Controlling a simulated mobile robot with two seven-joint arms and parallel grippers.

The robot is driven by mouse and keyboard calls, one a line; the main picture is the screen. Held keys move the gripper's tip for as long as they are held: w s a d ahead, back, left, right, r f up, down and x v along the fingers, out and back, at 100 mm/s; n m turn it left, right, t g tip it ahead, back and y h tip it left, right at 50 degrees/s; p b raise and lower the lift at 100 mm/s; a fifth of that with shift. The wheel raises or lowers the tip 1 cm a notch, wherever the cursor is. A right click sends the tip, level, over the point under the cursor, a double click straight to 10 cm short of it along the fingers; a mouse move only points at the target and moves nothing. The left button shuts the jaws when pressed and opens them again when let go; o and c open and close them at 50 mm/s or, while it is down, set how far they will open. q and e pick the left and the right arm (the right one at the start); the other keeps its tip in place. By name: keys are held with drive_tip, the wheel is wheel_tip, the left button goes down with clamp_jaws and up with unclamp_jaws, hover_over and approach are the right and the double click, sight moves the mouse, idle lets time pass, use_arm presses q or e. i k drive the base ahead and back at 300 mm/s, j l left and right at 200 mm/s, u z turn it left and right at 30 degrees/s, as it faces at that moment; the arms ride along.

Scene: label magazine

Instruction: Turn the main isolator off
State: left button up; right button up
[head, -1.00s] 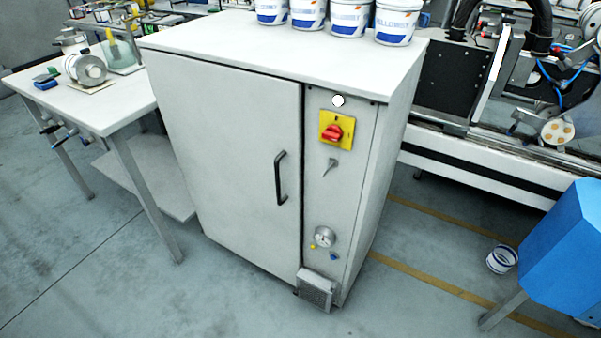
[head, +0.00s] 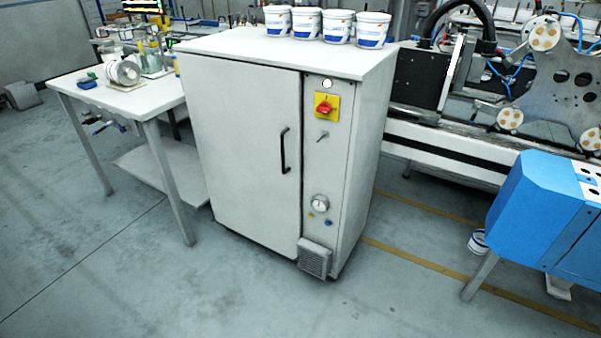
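The main isolator is a red rotary handle (head: 324,108) on a yellow plate (head: 333,101), high on the right-hand front panel of a white cabinet (head: 240,150). The handle looks turned roughly sideways, slightly tilted; its exact position marking is too small to read. A round white lamp or button (head: 327,84) sits just above the plate. A small grey lever or key (head: 322,137) sits below it. Neither of my grippers shows in the head view.
Several white buckets (head: 322,24) stand on the cabinet top. A white table (head: 120,95) is at left. The grey floor in front of the cabinet is clear.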

sight(324, 108)
drive_tip(key=i+j+z, duration=0.1)
drive_tip(key=j, duration=0.25)
drive_tip(key=i+j, duration=0.3)
drive_tip(key=i+j+z, duration=0.15)
drive_tip(key=j, duration=0.2)
drive_tip(key=i+j, duration=0.2)
drive_tip(key=j, duration=0.2)
drive_tip(key=z, duration=0.05)
